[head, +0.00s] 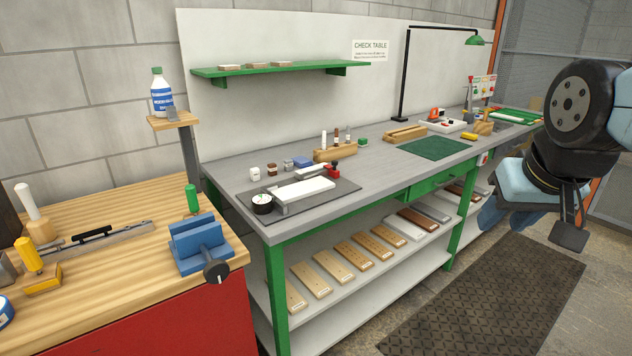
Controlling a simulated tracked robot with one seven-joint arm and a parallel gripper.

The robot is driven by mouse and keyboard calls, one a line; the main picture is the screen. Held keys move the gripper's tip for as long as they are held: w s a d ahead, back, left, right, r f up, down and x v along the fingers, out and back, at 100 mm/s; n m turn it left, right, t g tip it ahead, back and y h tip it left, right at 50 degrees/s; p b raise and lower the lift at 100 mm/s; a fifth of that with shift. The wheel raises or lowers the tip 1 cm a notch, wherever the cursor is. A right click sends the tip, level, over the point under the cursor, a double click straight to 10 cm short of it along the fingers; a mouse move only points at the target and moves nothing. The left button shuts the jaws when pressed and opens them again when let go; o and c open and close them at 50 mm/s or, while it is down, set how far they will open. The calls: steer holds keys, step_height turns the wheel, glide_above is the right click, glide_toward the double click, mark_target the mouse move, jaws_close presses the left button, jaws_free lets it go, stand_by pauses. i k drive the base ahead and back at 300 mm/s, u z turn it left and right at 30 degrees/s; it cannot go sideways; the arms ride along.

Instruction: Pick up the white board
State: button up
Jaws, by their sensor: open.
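A white board (303,190) lies flat on a dark mat (342,200) at the near left end of the grey workbench. Another pale, white-looking board (405,228) lies on the lower shelf among wooden boards. My gripper (532,224) hangs at the right, in front of the bench and apart from both boards. It is open, with nothing seen between its fingers.
Several wooden boards (352,257) lie on the lower shelf (335,310). A wooden table (110,270) with a blue vise (200,245) stands at the near left. Wooden blocks (335,152) and a green mat (435,148) lie further along the bench. A dark floor mat (490,305) is clear.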

mark_target(296, 191)
steer(key=z, duration=0.1)
steer(key=i, duration=1.6)
steer(key=u, duration=0.45)
